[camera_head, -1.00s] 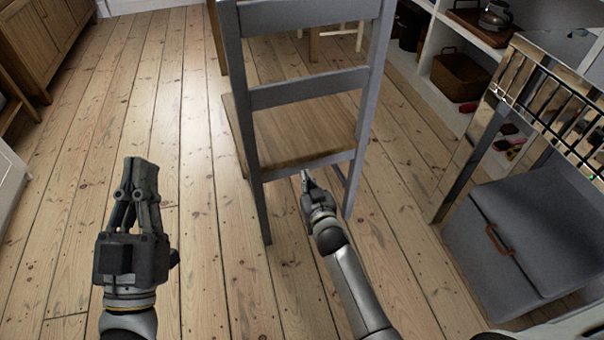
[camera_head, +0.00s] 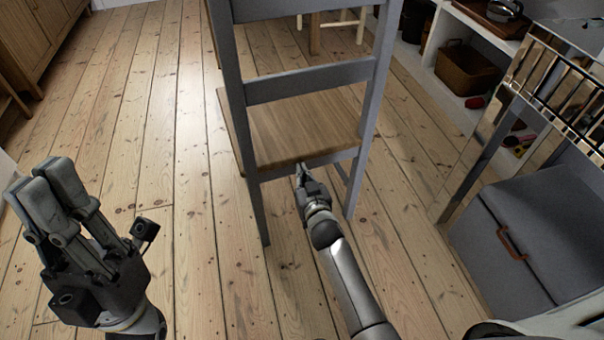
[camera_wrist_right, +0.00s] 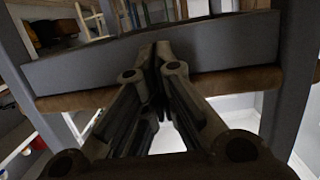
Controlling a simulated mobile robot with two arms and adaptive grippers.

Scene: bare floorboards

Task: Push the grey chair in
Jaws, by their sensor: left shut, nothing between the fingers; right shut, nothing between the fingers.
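The grey chair (camera_head: 308,84) stands upright in the middle of the head view, its slatted back towards me and its wooden seat (camera_head: 300,128) beyond. My right gripper (camera_head: 302,172) is shut and empty, at the rear edge of the seat between the back legs. In the right wrist view its fingertips (camera_wrist_right: 156,52) overlap the grey rail (camera_wrist_right: 230,45) under the seat; they look close to it or touching, I cannot tell which. My left gripper (camera_head: 50,178) is shut and empty, raised over the floor at the left, well apart from the chair.
A grey cabinet (camera_head: 510,240) with a brown handle and a metal rack (camera_head: 570,90) stand close at the right. White shelves (camera_head: 455,110) hold a basket (camera_head: 466,70). A wooden cabinet (camera_head: 40,35) is at far left. The floor left of the chair is clear.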

